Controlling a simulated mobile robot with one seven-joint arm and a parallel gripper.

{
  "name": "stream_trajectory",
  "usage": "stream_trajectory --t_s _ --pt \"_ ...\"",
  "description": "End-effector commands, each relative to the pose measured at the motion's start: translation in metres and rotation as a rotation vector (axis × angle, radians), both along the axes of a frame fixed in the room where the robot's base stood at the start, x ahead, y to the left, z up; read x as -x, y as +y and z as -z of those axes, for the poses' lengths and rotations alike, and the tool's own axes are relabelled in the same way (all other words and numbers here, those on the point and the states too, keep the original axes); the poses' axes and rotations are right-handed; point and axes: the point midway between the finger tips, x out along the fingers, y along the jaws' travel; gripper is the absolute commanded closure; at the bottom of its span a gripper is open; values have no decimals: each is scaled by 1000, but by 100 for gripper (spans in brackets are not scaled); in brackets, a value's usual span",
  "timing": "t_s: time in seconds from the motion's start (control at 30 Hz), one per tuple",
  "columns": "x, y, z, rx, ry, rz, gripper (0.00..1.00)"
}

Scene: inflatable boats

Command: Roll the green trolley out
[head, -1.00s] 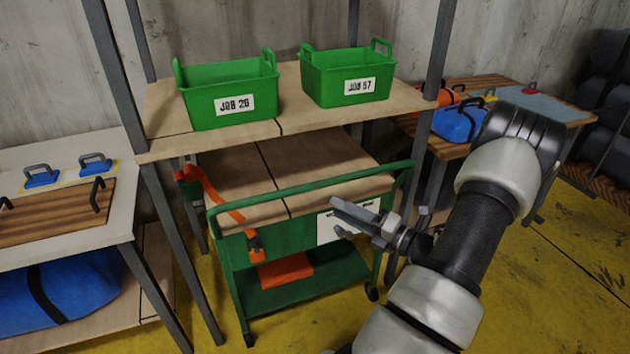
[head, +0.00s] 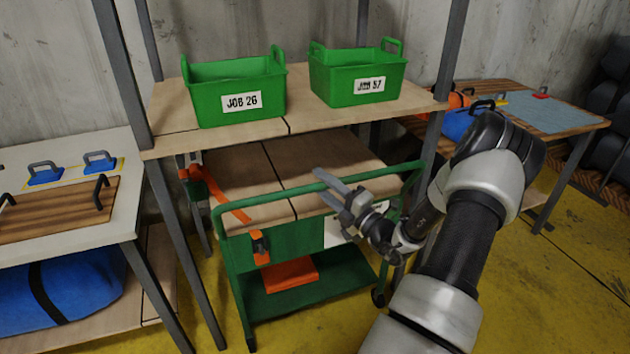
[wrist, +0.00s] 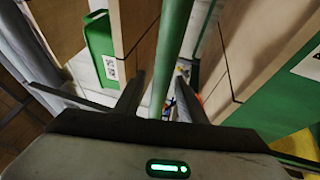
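The green trolley (head: 300,299) stands under the rack shelf, its green handle rail (head: 245,202) running across its front. An orange strap (head: 222,202) runs from near the rack's left side down over the trolley's front to a dark buckle (head: 260,246). My gripper (head: 322,180) is at the middle of the rail, its fingers apart. In the wrist view the green rail (wrist: 174,45) passes between the two open fingers (wrist: 160,92). I cannot tell whether either finger touches it. My gripper partly hides the white label (head: 338,232) on the trolley's front.
Two green bins, JOB 26 (head: 235,90) and JOB 57 (head: 357,78), stand on the rack shelf (head: 200,139) above. Grey rack posts (head: 183,255) flank the trolley. A workbench (head: 60,150) is at left, another (head: 555,108) at right. Yellow floor (head: 560,290) is clear at right.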

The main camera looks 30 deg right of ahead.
Motion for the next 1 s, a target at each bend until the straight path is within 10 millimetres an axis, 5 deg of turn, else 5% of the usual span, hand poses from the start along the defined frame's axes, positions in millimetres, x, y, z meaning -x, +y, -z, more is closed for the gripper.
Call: stream_trajectory --t_s 0.2,0.57,0.8,1.0 --pt "-25 4 -4 2 0 0 63" --pt "-30 5 -5 1 1 0 63" --pt "-30 5 -5 1 1 0 100" --pt "-29 5 -5 1 1 1 100"
